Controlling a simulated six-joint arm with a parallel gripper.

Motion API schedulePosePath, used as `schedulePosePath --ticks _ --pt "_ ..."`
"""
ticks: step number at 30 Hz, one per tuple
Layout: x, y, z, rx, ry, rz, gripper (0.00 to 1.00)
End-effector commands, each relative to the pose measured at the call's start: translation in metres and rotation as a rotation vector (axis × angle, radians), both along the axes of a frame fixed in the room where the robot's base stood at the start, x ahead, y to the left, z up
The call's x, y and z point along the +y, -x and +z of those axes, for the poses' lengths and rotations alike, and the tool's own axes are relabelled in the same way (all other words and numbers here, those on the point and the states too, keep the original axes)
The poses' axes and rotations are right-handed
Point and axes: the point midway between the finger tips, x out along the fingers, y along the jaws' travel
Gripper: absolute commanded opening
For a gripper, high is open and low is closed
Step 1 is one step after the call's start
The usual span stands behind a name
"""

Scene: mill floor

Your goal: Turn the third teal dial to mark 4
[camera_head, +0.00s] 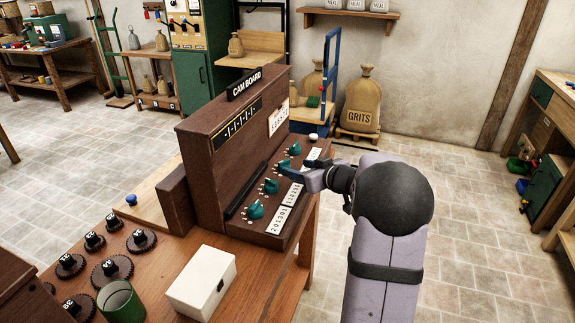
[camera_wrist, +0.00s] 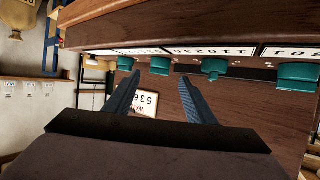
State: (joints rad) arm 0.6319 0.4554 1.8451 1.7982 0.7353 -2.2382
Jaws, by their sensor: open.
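A row of teal dials runs along the sloped front of the cam board (camera_head: 190,160). Counting from the near end, the first dial (camera_head: 255,211), second dial (camera_head: 271,186) and third dial (camera_head: 284,165) show in the head view, with another dial (camera_head: 295,149) beyond. My gripper (camera_head: 291,170) is open at the third dial. In the wrist view, the third dial (camera_wrist: 159,65) appears between the spread fingertips of my gripper (camera_wrist: 159,76). I cannot tell whether they touch it. The dial's pointer and marks are too small to read.
White number cards (camera_head: 280,222) lie beside the dials. A white knob (camera_head: 313,136) is at the far end. A white box (camera_head: 201,282), a green cup (camera_head: 120,301) and several dark gears (camera_head: 112,268) stand on the near bench. Open floor lies to the right.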

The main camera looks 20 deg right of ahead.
Motion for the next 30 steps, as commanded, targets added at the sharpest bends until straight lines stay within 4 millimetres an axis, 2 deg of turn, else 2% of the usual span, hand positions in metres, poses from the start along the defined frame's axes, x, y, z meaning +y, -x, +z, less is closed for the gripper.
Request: schedulePosePath --ticks 18,30 --pt "0.009 -0.056 -0.022 0.003 -0.001 0.001 0.50" --pt "0.010 -0.065 -0.027 0.001 0.000 0.000 0.50"
